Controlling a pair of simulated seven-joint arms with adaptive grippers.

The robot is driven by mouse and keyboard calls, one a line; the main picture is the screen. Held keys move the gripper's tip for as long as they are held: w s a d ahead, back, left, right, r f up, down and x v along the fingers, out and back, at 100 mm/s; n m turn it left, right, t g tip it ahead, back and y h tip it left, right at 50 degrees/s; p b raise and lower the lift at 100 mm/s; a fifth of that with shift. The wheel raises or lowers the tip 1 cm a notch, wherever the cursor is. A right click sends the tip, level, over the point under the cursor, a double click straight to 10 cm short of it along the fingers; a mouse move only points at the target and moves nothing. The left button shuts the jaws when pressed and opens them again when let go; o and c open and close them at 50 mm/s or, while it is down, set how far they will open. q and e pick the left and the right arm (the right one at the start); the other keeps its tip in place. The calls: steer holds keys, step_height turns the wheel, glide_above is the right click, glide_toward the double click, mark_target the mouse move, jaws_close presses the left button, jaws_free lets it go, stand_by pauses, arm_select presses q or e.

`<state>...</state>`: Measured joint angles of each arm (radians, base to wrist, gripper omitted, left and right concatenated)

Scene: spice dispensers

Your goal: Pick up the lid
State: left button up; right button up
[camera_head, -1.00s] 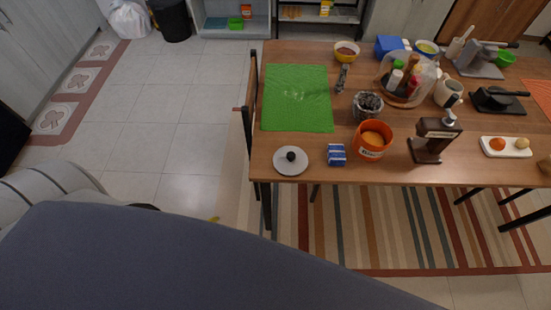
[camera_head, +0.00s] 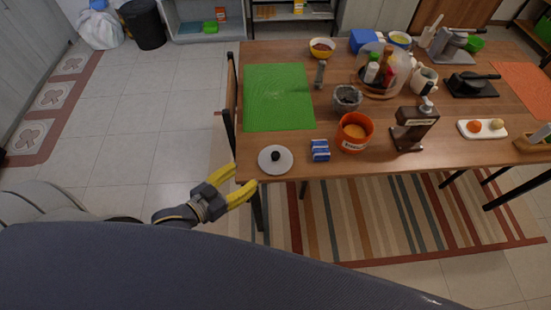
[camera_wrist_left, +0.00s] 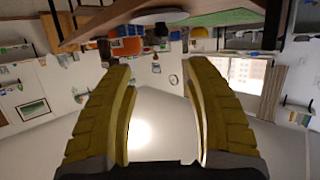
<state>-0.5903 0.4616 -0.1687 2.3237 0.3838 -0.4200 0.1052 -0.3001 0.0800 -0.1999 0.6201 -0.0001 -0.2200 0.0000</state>
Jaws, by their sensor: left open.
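The lid (camera_head: 275,162) is a pale grey disc with a black knob. It lies knob up on the wooden table near its front left corner, in the head view. In the left wrist view a pale disc at the table edge, likely the lid (camera_wrist_left: 160,17), shows near the top. My left gripper (camera_head: 243,181) has yellow fingers. It is open and empty, in front of the table edge, left of and slightly nearer than the lid. Its open fingers also fill the middle of the left wrist view (camera_wrist_left: 158,75). My right gripper is not in view.
A blue and white box (camera_head: 320,150) and an orange canister (camera_head: 354,133) stand right of the lid. A green mat (camera_head: 279,97) lies behind it. The wooden table's (camera_head: 226,155) left leg and edge are close to my left gripper.

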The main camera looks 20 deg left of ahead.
arm_select(q)
glide_toward(274, 155)
steer(key=x, duration=0.5)
steer(key=shift+w+d+r, duration=0.15)
steer(key=shift+d, duration=0.15)
steer(key=shift+f+x, duration=0.2)
steer(key=shift+x, duration=2.45)
steer(key=shift+a, duration=0.15)
jaws_close()
